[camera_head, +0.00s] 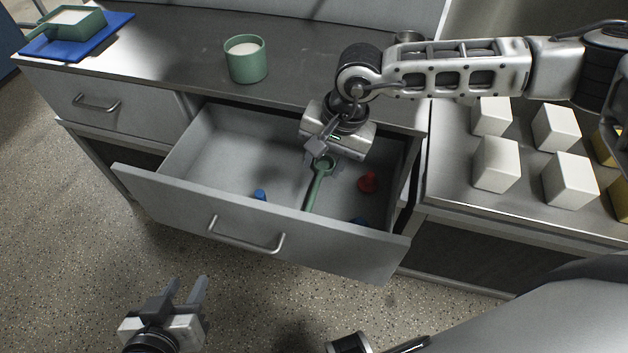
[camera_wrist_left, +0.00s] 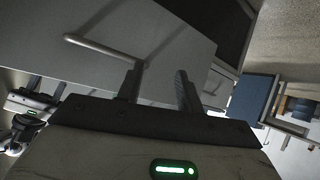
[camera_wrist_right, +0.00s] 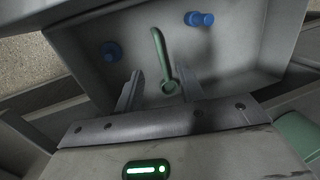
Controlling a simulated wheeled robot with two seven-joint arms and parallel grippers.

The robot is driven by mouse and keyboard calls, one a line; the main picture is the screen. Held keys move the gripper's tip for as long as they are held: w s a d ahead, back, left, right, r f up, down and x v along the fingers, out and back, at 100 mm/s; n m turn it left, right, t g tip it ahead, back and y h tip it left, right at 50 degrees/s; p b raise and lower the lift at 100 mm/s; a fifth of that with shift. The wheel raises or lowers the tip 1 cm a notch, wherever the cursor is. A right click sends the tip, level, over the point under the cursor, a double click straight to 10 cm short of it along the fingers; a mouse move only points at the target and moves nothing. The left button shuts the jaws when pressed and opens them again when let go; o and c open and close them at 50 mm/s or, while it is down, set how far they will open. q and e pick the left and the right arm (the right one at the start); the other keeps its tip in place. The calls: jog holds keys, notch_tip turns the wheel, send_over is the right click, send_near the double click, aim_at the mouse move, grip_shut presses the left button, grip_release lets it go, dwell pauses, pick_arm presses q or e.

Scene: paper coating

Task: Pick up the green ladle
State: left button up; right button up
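The green ladle (camera_head: 317,186) lies in the open drawer (camera_head: 215,165), its round end towards the back and its handle running to the front wall. My right gripper (camera_head: 322,160) is over the drawer, above the ladle's round end. In the right wrist view the ladle (camera_wrist_right: 161,55) shows between the two spread fingers of the right gripper (camera_wrist_right: 150,90), which look open and empty. My left gripper (camera_head: 189,288) is low in front of the drawer, apart from it. Its fingers are open and empty in the left wrist view (camera_wrist_left: 160,85).
A green cup (camera_head: 246,62) with white contents stands on the counter behind. A blue tray (camera_head: 115,22) holds a green container at the far left. White blocks (camera_head: 497,165) stand at right.

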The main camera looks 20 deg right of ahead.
aim_at(311, 202)
jog(key=shift+h, duration=0.3)
jog(key=w+f, duration=0.1)
jog(key=f, duration=0.5)
jog(key=w+a+f+b, duration=0.1)
jog(key=f, duration=0.5)
jog(key=w+f+b, duration=0.1)
jog(key=f, duration=0.4)
jog(key=shift+a+f, duration=0.3)
jog(key=shift+f, duration=0.1)
jog(key=shift+w, duration=0.1)
grip_shut()
